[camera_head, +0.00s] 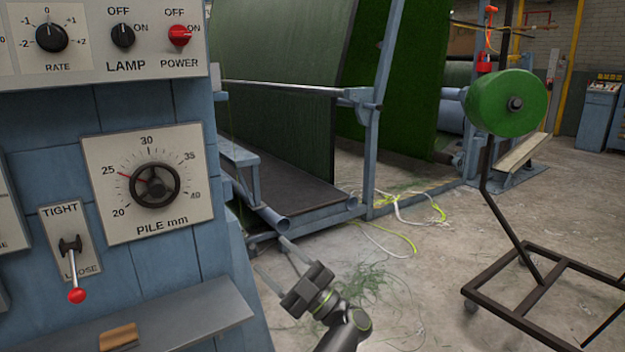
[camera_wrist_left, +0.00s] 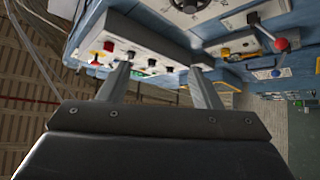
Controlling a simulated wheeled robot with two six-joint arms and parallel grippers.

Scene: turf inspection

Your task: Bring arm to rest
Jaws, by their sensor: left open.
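My left gripper (camera_head: 270,255) is in the head view, to the right of the blue machine's lower panel and above the concrete floor. Its two fingers point up and to the left, apart, with nothing between them. In the left wrist view the open fingers (camera_wrist_left: 160,70) also show empty, with the control panel beyond them. No contact with the machine shows. My right gripper is not in view.
The blue panel carries a PILE mm dial (camera_head: 155,185), red pointer near 25, a red-tipped TIGHT/LOOSE lever (camera_head: 75,270) with its ball down, and a red POWER knob (camera_head: 179,36). A wheeled frame (camera_head: 540,285) stands right. Loose yarn (camera_head: 370,280) lies on the floor.

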